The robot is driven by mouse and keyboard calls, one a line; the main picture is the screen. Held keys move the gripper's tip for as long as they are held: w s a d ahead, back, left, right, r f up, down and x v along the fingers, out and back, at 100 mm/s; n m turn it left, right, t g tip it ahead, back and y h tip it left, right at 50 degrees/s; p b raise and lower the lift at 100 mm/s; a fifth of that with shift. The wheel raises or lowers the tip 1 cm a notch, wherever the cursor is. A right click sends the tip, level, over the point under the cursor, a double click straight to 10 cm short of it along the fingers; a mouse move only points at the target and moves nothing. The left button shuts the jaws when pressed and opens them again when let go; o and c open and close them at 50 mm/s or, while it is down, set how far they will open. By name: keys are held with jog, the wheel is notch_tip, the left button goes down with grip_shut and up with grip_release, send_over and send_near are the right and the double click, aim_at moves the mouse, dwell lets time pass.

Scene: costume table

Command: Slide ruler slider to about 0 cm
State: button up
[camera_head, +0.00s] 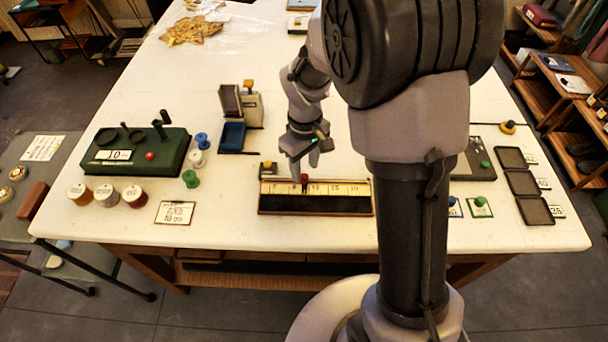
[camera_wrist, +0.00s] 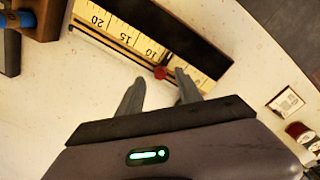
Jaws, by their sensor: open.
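The ruler (camera_head: 342,188) is a pale yellow scale on a dark box at the table's front edge, and it also shows in the wrist view (camera_wrist: 122,32). Its numbers rise from left to right in the head view. The slider has a red knob (camera_head: 304,177) and a dark pointer, which stands between the 5 and 10 marks. In the wrist view the red knob (camera_wrist: 160,73) lies just ahead of the gap between my fingertips. My gripper (camera_head: 305,168) is open and empty, behind the ruler, its fingers (camera_wrist: 159,85) apart. Whether a finger touches the knob cannot be told.
A dark green box (camera_head: 135,150) stands to the left, with several spools and jars near it. A white card (camera_head: 175,213) lies left of the ruler. A yellow knob (camera_head: 267,166) sits behind the ruler's left end. Dark trays (camera_head: 522,184) lie on the right.

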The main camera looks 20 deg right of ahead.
aim_at(305, 176)
jog(key=shift+f, duration=1.55)
jog(key=shift+c, duration=0.4)
grip_shut()
jog(key=shift+a+r, duration=0.1)
